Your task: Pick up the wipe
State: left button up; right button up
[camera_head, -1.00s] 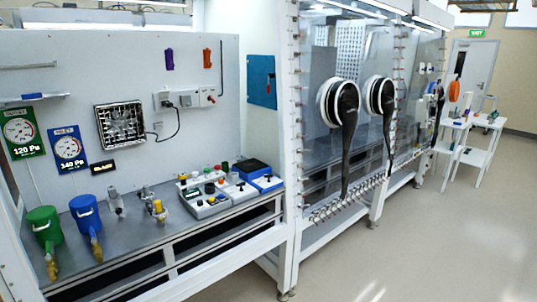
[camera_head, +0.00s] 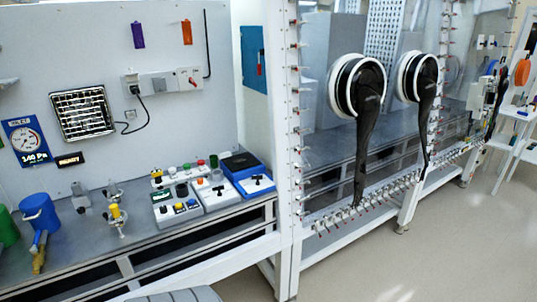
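I cannot make out a wipe anywhere in the head view. Neither of my grippers shows in it. The grey workbench (camera_head: 90,262) on the left carries control boxes and valves, and I see no cloth on its bare top. The small table at the far right is cut by the picture edge, and the items on it are too small to tell apart.
A white table (camera_head: 512,142) stands far right. The floor (camera_head: 440,250) is clear.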

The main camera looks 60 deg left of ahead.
aim_at(226, 154)
jog(key=u, duration=0.15)
jog(key=i, duration=0.95)
jog(key=u, duration=1.35)
jog(key=i, duration=0.6)
jog(key=u, duration=0.65)
